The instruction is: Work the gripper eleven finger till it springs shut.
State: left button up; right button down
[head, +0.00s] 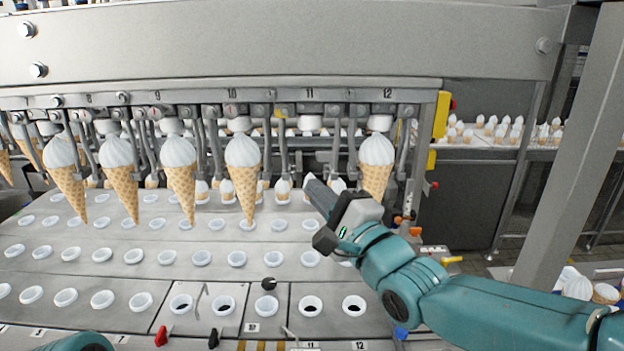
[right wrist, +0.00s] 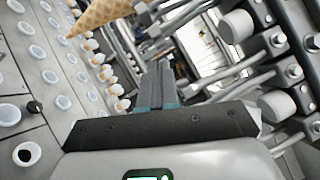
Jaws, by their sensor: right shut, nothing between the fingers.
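Gripper eleven (head: 310,122) hangs from the grey rail under the label 11, with no cone in it. Its grey fingers hang on either side of the gap; I cannot tell which one is loose. My right gripper (head: 314,186) is shut and empty. In the head view its tips are just below gripper eleven, between the cone at ten (head: 243,178) and the cone at twelve (head: 376,165). In the right wrist view the shut fingers (right wrist: 158,85) point toward grey rods and pegs; contact cannot be told. My left gripper is out of view.
More cones (head: 118,170) hang in the grippers to the left. Below lies a steel plate (head: 60,232) with rows of white cups. A grey post (head: 570,150) stands at the right. A cone (right wrist: 105,16) hangs near the fingers in the right wrist view.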

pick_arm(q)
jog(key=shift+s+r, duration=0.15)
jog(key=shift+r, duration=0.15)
pick_arm(e)
jog(key=shift+a+r, duration=0.3)
jog(key=shift+a, duration=0.25)
jog(key=shift+w+a+f, duration=0.1)
jog(key=shift+w, duration=0.05)
